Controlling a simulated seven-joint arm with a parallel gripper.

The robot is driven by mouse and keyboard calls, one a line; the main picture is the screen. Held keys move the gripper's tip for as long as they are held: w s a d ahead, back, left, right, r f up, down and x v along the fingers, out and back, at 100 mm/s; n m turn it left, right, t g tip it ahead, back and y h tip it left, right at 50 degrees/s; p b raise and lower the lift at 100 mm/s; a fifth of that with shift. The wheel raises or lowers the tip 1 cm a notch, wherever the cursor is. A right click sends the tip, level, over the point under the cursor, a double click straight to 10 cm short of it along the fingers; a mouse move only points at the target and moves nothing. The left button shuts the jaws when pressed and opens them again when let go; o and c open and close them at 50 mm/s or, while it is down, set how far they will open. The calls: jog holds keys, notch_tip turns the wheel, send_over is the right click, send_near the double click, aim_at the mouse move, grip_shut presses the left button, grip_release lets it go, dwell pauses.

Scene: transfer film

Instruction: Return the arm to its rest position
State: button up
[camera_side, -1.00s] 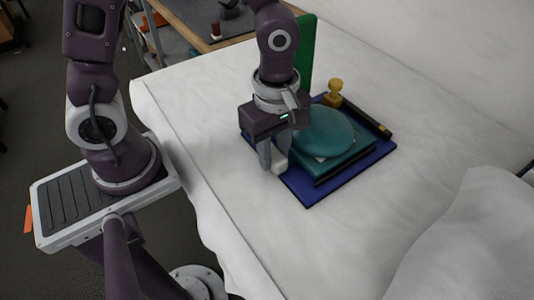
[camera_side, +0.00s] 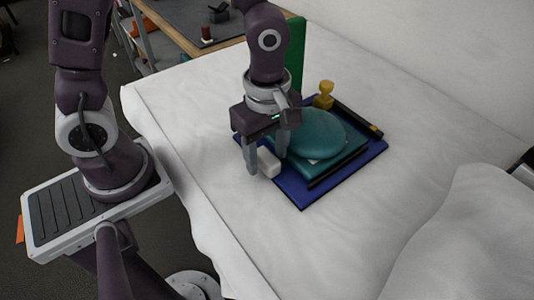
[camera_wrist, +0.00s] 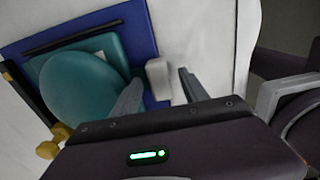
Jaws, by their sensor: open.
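My gripper (camera_side: 268,160) is open, with its fingers apart above the left edge of the blue mat (camera_side: 303,198). A small white block (camera_side: 268,163) lies at the mat's left edge, just below and between the fingers, and appears free of them. In the wrist view the white block (camera_wrist: 158,78) shows between the two fingers (camera_wrist: 160,95). A teal round object (camera_side: 318,133) lies on a teal square piece (camera_side: 340,160) on the mat, right of my gripper.
A yellow knobbed piece (camera_side: 325,95) and a dark bar with a yellow end (camera_side: 358,117) lie at the mat's back. A green panel (camera_side: 296,55) stands behind my gripper. White cloth (camera_side: 400,110) around the mat is mostly bare. A bulky white mound (camera_side: 450,235) rises at lower right.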

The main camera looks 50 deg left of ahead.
notch_tip(320, 180, up, 6)
jog(key=shift+r, duration=0.1)
jog(key=s+a+r+m+t, duration=0.5)
jog(key=s+a+r+m, duration=0.3)
jog(key=m, duration=1)
notch_tip(320, 180, up, 2)
jog(key=shift+s+a+r+t, duration=0.15)
jog(key=shift+s+t, duration=0.15)
jog(key=shift+s, duration=0.65)
